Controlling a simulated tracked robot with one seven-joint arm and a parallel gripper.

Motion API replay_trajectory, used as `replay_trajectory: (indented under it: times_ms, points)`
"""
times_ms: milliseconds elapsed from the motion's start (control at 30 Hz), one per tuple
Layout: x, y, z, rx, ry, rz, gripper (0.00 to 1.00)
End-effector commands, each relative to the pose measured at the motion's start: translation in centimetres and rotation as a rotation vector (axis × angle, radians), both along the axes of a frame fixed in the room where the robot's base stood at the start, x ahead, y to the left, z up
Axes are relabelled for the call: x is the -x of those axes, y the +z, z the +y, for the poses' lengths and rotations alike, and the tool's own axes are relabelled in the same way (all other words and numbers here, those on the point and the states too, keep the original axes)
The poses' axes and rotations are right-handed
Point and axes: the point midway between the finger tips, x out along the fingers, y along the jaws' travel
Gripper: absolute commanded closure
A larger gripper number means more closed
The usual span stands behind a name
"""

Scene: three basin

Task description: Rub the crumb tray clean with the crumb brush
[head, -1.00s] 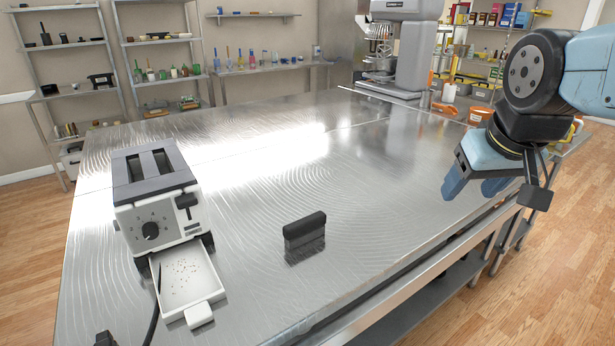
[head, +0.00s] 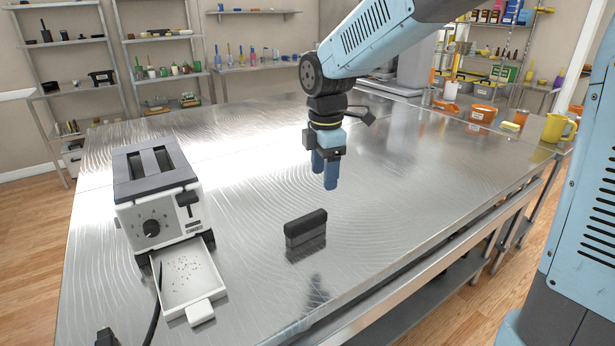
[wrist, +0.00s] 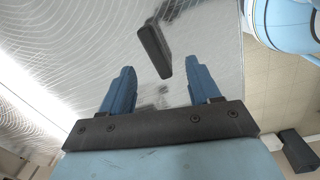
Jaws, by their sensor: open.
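The crumb tray (head: 185,281) is white and pulled out from the front of the toaster (head: 155,197), with small dark crumbs on its floor. The crumb brush (head: 305,229) is a dark block standing on the metal table to the right of the tray. It also shows in the wrist view (wrist: 156,47), beyond and between my fingertips. My gripper (head: 325,182) points down above the table, a little above and beyond the brush in the head view. Its blue fingers are apart in the wrist view (wrist: 160,88), with nothing between them.
A black cord (head: 154,310) runs along the tray's left side to a plug (head: 106,337) at the table's front. The table (head: 390,190) is bare around the brush. A yellow jug (head: 558,128) and an orange container (head: 482,114) stand at the back right.

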Motion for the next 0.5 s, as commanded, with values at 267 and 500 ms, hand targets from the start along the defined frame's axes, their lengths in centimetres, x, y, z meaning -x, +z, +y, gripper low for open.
replay_trajectory:
  times_ms: [267,500]
  points:
    - [-0.8,-2.3,3.8,0.008,0.243,0.054,0.38]
    - [-0.8,-4.3,4.1,0.009,0.260,0.060,0.38]
